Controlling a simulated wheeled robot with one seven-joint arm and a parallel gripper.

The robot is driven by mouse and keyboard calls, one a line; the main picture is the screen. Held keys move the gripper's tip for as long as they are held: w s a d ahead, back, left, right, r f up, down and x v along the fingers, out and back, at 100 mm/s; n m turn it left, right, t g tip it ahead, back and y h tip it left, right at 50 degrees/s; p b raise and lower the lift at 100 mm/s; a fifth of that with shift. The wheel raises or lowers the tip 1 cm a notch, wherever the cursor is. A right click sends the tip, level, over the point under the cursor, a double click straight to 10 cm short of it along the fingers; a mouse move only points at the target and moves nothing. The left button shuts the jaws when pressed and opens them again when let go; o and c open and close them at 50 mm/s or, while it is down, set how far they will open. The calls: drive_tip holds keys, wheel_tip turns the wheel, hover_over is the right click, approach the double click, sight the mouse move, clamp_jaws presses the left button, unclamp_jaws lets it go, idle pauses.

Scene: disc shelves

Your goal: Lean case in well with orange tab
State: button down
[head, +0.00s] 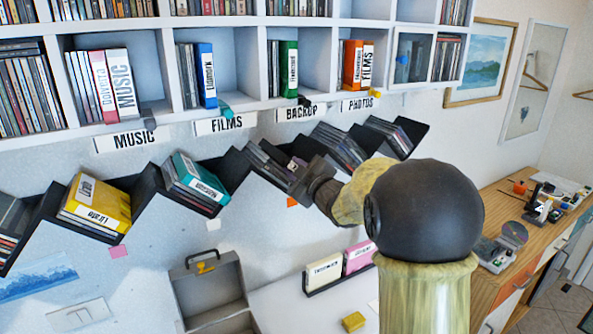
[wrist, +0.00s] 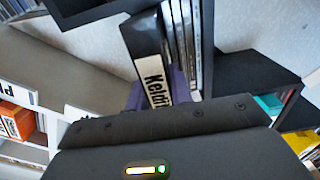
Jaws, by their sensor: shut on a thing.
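In the wrist view my gripper (wrist: 160,95) is shut on a black case (wrist: 148,48) with a white label that starts "Keld". The case stands close beside several thin cases (wrist: 189,45) in a dark angled well. Whether its lower end rests on the well is hidden. In the head view my gripper (head: 299,166) is at the right side of the middle well, which holds several dark cases (head: 266,166). An orange tab (head: 292,202) is on the wall just below this well. The held case is hard to make out there.
Beside it are a well with teal cases (head: 196,184) at left and one with dark cases (head: 339,146) at right. A yellow case (head: 103,202) leans farther left. White shelves (head: 235,60) with labels run above. A grey open box (head: 208,285) stands below.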

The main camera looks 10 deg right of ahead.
drive_tip(key=c, duration=1.2)
unclamp_jaws()
drive_tip(key=shift+o, duration=0.2)
drive_tip(key=b+v, duration=0.5)
drive_tip(key=v, duration=1.2)
drive_tip(key=shift+s, duration=0.2)
drive_tip(key=s+f+m+g+h, duration=0.3)
drive_tip(key=f+m+g, duration=0.2)
drive_tip(key=f, duration=0.6)
drive_tip(key=s+f+m+g+h, duration=0.35)
drive_tip(key=f+m, duration=0.25)
drive_tip(key=f, duration=0.6)
drive_tip(key=s+a+f+m+g, duration=0.1)
drive_tip(key=s+a+f+g, duration=0.3)
drive_tip(key=s, duration=0.5)
wheel_tip(320, 180, down, 2)
drive_tip(key=shift+s+a+f+m+g+y, duration=0.1)
drive_tip(key=shift+s+a+m+g+y, duration=0.25)
drive_tip(key=shift+g, duration=0.7)
